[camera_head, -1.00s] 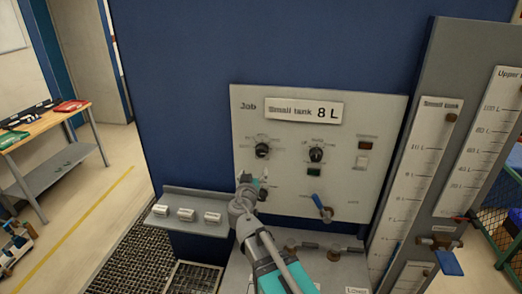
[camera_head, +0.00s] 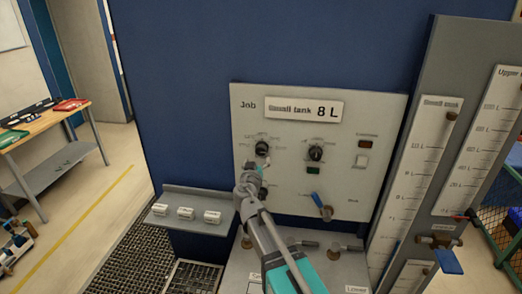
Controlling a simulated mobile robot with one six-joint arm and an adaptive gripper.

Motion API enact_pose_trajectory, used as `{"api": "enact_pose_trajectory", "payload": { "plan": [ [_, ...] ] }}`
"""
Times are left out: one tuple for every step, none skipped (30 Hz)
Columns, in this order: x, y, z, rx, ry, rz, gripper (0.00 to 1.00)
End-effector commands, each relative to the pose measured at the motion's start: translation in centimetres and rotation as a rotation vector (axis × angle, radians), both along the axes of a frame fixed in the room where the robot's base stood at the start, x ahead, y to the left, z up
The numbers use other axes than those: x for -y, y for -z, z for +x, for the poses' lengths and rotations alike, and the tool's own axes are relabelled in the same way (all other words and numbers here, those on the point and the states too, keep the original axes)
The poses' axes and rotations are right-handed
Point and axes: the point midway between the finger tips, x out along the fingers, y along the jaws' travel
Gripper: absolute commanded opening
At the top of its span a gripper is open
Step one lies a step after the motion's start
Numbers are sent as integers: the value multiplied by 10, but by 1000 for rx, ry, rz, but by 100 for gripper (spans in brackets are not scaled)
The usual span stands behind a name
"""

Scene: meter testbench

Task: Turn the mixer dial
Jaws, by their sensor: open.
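The pale control panel (camera_head: 340,185) carries two black dials, a left dial (camera_head: 262,148) and a right dial (camera_head: 316,153). Their small labels are too blurred for me to tell which is the mixer dial. My gripper (camera_head: 259,168) is open, in front of the panel and just below the left dial. Its fingers are small in the picture, and I cannot tell whether they touch the panel. The left dial still shows above them. The right dial is unobstructed, to the right of my gripper.
A sign (camera_head: 303,109) reads "Small tank 8 L". A blue-handled valve (camera_head: 322,206) sticks out at the lower panel. A ledge (camera_head: 190,225) with small labelled blocks is at left. Tall gauges (camera_head: 425,160) stand at right.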

Motion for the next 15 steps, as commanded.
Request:
{"api": "enact_pose_trajectory", "payload": {
  "plan": [
    [1,0,12,0,2,0,93],
    [1,0,17,0,2,0,93],
    [3,0,23,0,2,0,93],
    [3,0,28,0,1,0,93],
    [4,0,32,0,1,0,93],
    [5,0,38,0,1,0,93],
    [5,0,42,0,1,0,93],
    [6,0,47,0,1,0,93],
    [7,0,52,0,2,0,93],
    [8,0,56,0,1,0,93],
    [9,0,59,0,1,0,93],
    [9,0,63,0,1,0,93],
    [10,0,66,0,1,0,93],
    [10,0,69,0,1,0,93],
    [10,0,72,0,0,0,93]
  ]
}}
